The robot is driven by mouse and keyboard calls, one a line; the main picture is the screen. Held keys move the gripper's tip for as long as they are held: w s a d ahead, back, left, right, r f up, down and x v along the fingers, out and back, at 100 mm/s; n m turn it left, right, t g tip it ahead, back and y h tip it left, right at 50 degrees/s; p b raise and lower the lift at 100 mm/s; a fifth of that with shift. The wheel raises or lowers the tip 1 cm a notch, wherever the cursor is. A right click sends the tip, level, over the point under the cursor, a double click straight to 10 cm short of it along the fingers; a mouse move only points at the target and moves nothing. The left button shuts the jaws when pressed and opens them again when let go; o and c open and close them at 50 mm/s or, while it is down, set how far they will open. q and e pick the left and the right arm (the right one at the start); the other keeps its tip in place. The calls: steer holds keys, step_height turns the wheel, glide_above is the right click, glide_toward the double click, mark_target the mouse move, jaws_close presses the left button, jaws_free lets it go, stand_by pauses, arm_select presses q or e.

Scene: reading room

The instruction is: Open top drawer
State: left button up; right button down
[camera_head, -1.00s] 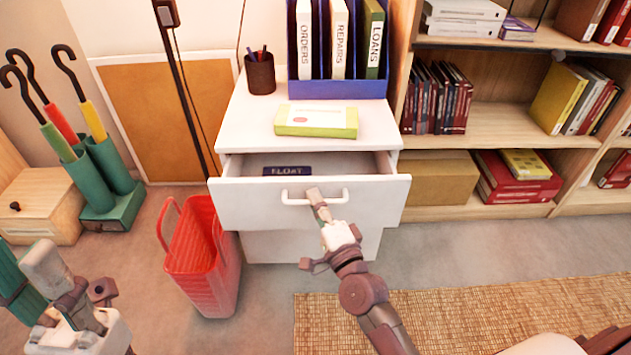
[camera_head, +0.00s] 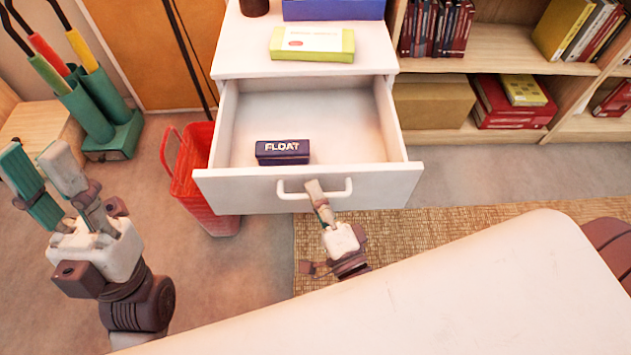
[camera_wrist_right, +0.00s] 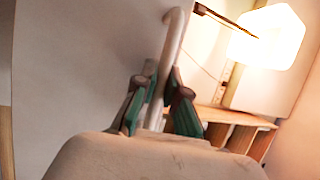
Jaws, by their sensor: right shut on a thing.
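The top drawer (camera_head: 230,189) of the white cabinet (camera_head: 235,58) is pulled well out in the head view, its inside open to sight. A dark blue box marked FLOAT (camera_head: 283,152) lies inside near the drawer front. My right gripper (camera_head: 315,190) is shut on the white bar handle (camera_head: 338,193) at the middle of the drawer front. In the right wrist view, its fingers sit on both sides of the handle (camera_wrist_right: 174,45). My left gripper (camera_head: 42,180) is open and empty at the left, above the floor, away from the cabinet.
A red basket (camera_head: 190,180) stands against the drawer's left side. A green umbrella stand (camera_head: 110,140) is further left. A yellow-green box (camera_head: 312,45) lies on the cabinet top. Bookshelves (camera_head: 490,55) stand at right. A woven rug (camera_head: 440,222) covers the floor in front.

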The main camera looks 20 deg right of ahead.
steer(key=c, duration=1.5)
jaws_free()
steer(key=v, duration=1.2)
